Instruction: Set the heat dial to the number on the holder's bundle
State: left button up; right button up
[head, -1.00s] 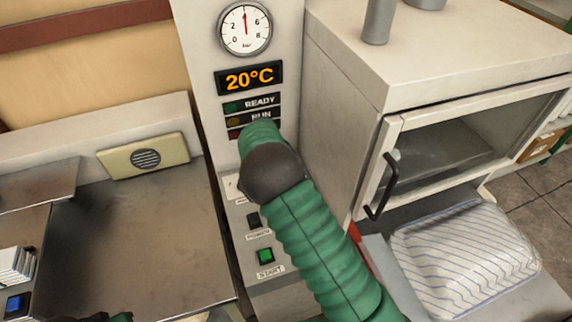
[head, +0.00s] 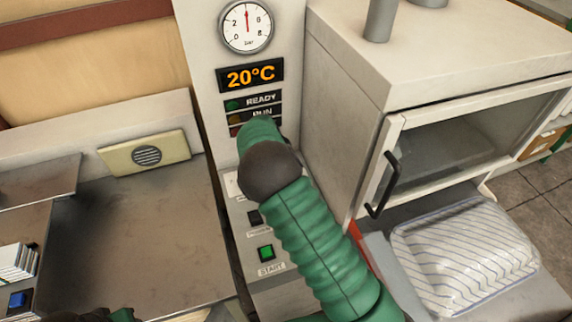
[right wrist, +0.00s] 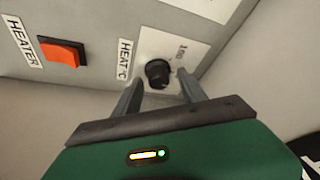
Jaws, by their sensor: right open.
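The heat dial (right wrist: 158,73) is a black knob on a white plate beside a "HEAT °C" label in the right wrist view. My right gripper (right wrist: 157,85) is open, with one finger on each side of the dial; I cannot tell whether they touch it. In the head view my right arm's green sleeve hides the dial and the gripper. The display (head: 249,76) reads 20°C. My left arm shows only as a bit of green and black at the bottom left edge; its gripper is not visible. No holder bundle with a readable number is visible.
A red heater switch (right wrist: 62,53) is left of the dial. The panel has a lit green START button (head: 265,252) and a dark switch (head: 254,217). A glass-doored cabinet (head: 340,110) stands right, with a striped clear bag (head: 465,255) before it. A bare metal worktop (head: 140,250) lies left.

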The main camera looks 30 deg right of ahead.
jog(key=v, duration=1.6)
jog(key=shift+a+r, duration=0.25)
jog(key=shift+r, duration=0.05)
